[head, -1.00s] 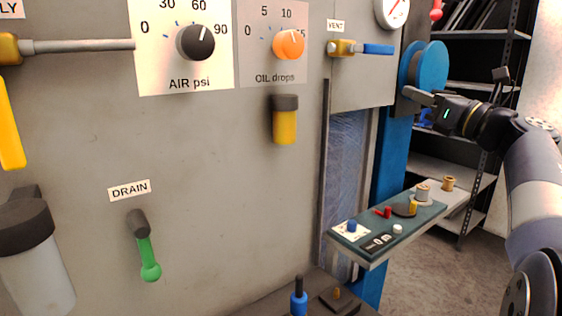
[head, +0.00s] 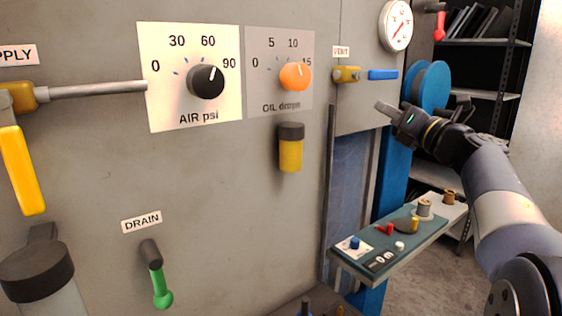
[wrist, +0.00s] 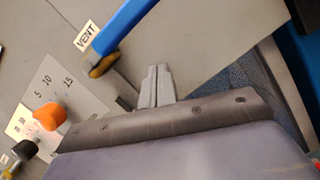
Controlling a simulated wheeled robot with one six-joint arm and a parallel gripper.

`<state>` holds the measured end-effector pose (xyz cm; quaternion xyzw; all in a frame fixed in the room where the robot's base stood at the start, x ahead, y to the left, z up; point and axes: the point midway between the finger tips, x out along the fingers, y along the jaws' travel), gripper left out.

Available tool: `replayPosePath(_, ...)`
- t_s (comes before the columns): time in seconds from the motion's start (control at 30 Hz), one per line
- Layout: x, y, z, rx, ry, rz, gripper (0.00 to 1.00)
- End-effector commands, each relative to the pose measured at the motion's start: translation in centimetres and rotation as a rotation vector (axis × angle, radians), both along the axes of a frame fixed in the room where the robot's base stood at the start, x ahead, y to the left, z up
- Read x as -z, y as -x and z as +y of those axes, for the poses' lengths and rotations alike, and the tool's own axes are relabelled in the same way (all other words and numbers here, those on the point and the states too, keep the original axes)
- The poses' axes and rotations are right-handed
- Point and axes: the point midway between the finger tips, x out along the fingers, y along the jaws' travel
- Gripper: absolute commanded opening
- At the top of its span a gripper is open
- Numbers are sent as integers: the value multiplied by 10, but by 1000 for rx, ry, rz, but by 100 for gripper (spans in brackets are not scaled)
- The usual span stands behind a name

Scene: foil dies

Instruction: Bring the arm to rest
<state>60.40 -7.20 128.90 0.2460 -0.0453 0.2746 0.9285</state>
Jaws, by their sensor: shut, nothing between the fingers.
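My gripper (head: 384,107) is at the right in the head view, in front of the panel's right part and below the blue-handled vent valve (head: 382,75). It is shut and empty. In the wrist view its closed fingers (wrist: 155,88) point towards the grey panel, with the blue vent handle (wrist: 122,25) above and to the left of them. A gap shows between the fingers and the handle in the picture. My arm reaches in from the right edge.
The panel carries the AIR knob (head: 206,82), the orange OIL knob (head: 296,76), a yellow-bodied cup (head: 290,152) and the green drain lever (head: 160,285). A shelf (head: 415,245) with small parts stands below my gripper. A gauge (head: 396,24) and blue reel (head: 431,86) are near.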

Motion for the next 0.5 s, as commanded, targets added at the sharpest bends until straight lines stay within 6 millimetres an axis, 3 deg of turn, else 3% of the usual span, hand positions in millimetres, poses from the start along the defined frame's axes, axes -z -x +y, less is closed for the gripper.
replayPosePath(0.17,-4,4,8,1,-117,87,0)
replayPosePath(0.5,8,17,25,2,-337,248,0)
